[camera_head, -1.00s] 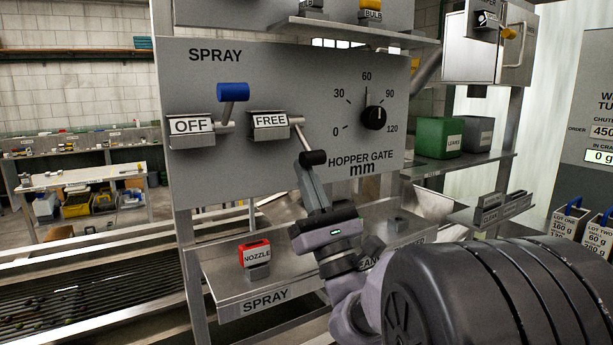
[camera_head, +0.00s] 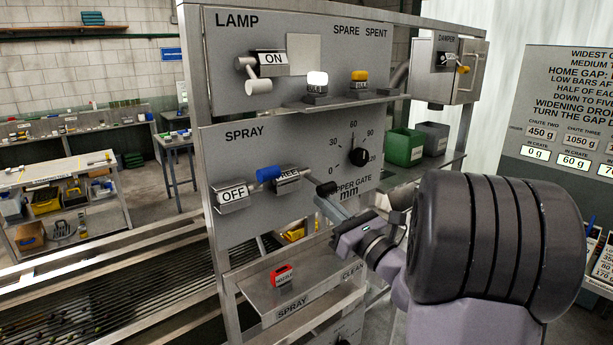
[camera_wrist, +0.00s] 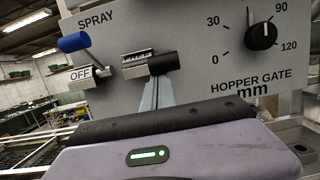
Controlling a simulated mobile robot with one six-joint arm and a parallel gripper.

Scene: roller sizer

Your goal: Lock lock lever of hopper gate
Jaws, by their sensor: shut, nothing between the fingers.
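The hopper gate panel (camera_head: 345,180) carries a lock lever with a black handle (camera_head: 326,188) and a small label plate (camera_head: 287,177) reading FREE. The handle sticks out to the right of the plate and slightly below it. In the wrist view the black handle (camera_wrist: 163,63) is roughly level and hides part of the plate. My gripper (camera_head: 327,207) is shut and empty, its fingertips just under the handle. In the wrist view my fingertips (camera_wrist: 161,80) meet the handle's underside or lie very close to it; actual contact cannot be told.
The blue spray lever (camera_head: 268,174) with its OFF plate (camera_head: 233,194) is close on the left. The gate knob (camera_head: 357,156) is at upper right. A shelf with a red nozzle block (camera_head: 281,275) lies below; a lamp lever (camera_head: 257,84) is above.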

